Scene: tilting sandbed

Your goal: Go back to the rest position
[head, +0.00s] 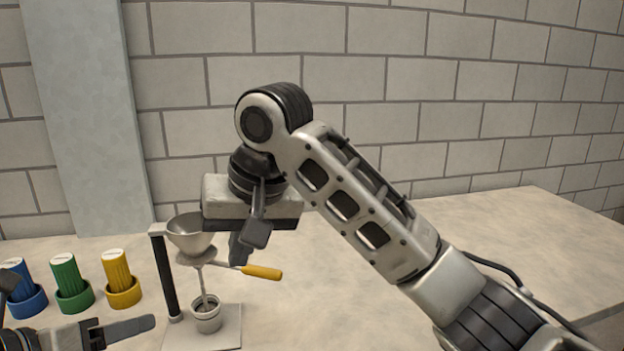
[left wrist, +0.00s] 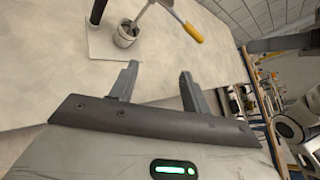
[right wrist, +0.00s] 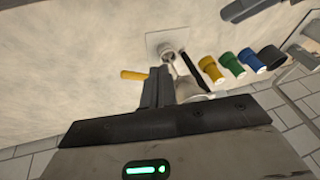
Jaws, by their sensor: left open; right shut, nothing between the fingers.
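My right gripper (head: 245,250) hangs pointing down above the table, right of the funnel stand. Its fingers are together and empty, as the right wrist view shows (right wrist: 160,88). My left gripper (head: 130,328) is low at the front left of the head view, only partly in frame. In the left wrist view its two fingers (left wrist: 157,85) stand apart with nothing between them.
A metal funnel (head: 190,236) on a black post stands above a small cup (head: 208,318). A yellow handle (head: 262,272) sticks out below it. Blue (head: 25,295), green (head: 70,285) and yellow (head: 120,280) cylinders stand at left. The table's right side is clear.

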